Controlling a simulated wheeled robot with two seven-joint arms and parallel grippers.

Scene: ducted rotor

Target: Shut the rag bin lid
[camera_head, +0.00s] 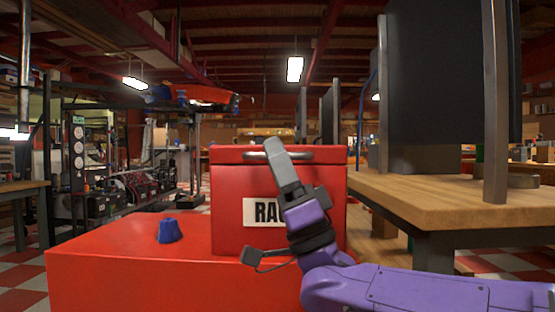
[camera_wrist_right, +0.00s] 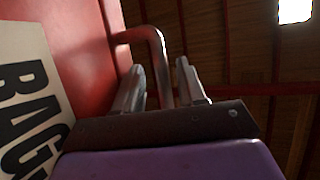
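The red rag bin (camera_head: 228,215) stands on a red surface, with a white label partly hidden by my right arm. Its red lid (camera_head: 225,155) looks level across the top of the box; I cannot tell whether it is fully closed. A metal bar handle (camera_head: 318,155) runs along the lid's front. My right gripper (camera_head: 270,146) is at the handle, fingers pointing up. In the right wrist view the two fingers (camera_wrist_right: 161,85) stand apart, with the bent handle (camera_wrist_right: 158,55) showing between them; contact is unclear. My left gripper is not in view.
A blue crumpled cloth-like thing (camera_head: 168,231) lies on the red surface (camera_head: 110,260), left of the bin. A wooden workbench (camera_head: 450,200) with dark upright panels (camera_head: 425,75) stands close on the right. Racked equipment (camera_head: 140,185) is at the back left.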

